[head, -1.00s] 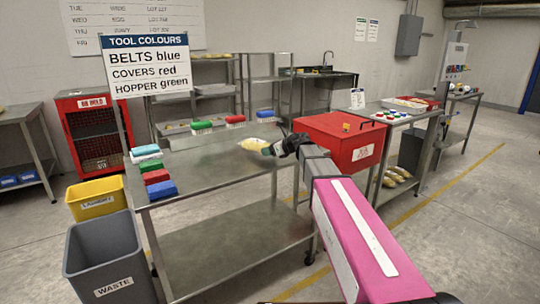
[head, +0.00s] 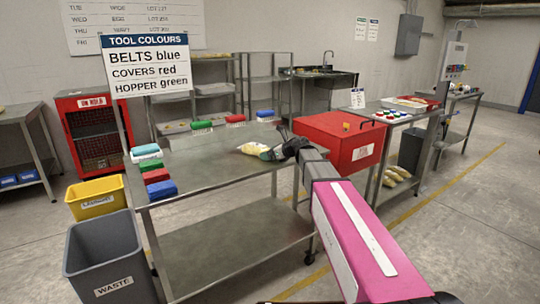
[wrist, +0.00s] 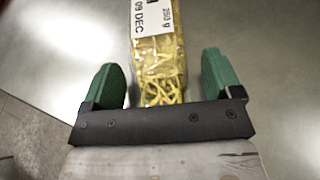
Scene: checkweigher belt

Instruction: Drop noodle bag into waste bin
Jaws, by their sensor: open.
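The noodle bag (head: 252,148) is a clear yellow bag with a white label, lying on the steel table (head: 215,172). In the wrist view the noodle bag (wrist: 161,60) lies between the two green fingers of my gripper (wrist: 166,82), with a gap on each side. My gripper (head: 268,153) is open, low at the near end of the bag. The fingers partly hide that end in the head view. The grey waste bin (head: 108,258), labelled WASTE, stands on the floor left of the table, and its visible inside looks empty.
A yellow laundry bin (head: 97,198) stands behind the waste bin. Blue, red, green and teal brushes line the table's left edge, with a red brush (head: 158,174) among them. More brushes stand along the back edge. A red box (head: 340,143) is right of my gripper.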

